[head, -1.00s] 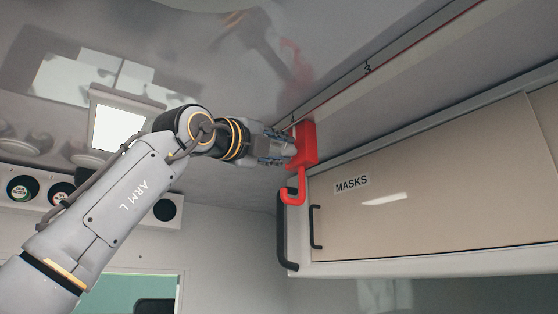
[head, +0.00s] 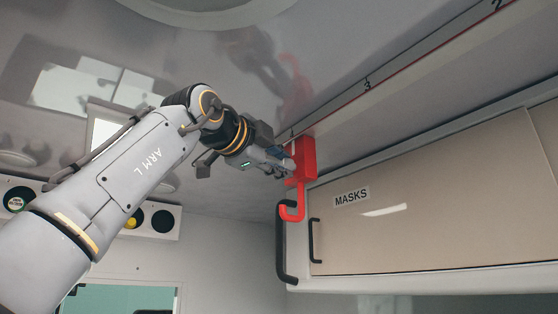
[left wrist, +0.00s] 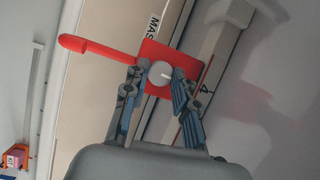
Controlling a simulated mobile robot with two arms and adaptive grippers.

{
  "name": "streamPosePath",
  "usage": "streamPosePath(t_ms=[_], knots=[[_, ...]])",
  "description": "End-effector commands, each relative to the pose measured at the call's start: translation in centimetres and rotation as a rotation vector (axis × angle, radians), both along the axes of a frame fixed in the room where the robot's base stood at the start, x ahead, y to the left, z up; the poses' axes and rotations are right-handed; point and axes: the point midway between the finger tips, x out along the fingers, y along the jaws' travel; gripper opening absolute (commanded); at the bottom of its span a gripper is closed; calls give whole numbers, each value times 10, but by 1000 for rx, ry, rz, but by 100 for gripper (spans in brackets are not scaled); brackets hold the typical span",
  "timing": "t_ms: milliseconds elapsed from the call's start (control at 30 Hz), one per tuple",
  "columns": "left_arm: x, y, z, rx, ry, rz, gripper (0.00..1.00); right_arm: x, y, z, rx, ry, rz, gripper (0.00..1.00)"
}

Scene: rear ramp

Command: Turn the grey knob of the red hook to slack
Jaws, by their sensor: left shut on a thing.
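The red hook (head: 309,155) has a square block at the ceiling rail, with a J-shaped hook part hanging below it. In the left wrist view the block (left wrist: 157,50) lies straight ahead, with the hook arm reaching to upper left. The round grey knob (left wrist: 160,74) sits on the block's face, with a pale line on it pointing right in the picture. My left gripper (head: 287,167) is at the block, its fingers on both sides of the knob, shut on it. In the head view the fingers mostly hide the knob. My right gripper is in no view.
A black grab handle (head: 281,250) hangs close below the hook. The numbered rail (head: 420,50) runs along the ceiling. Open air lies left of the cabinet.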

Motion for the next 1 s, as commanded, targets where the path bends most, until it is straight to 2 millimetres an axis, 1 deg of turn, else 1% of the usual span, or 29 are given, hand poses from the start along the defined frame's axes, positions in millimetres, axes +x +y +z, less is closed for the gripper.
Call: streamPosePath(t_ms=[367,400,500,833,1000], knots=[[0,-1,0,-3,3,-2,0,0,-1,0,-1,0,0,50],[0,-1,0,-3,3,-2,31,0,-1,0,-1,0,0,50],[0,-1,0,-3,3,-1,50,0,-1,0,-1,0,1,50],[0,0,0,-2,2,-1,50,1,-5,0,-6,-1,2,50],[-5,4,2,-4,0,-2,50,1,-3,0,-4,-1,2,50]])
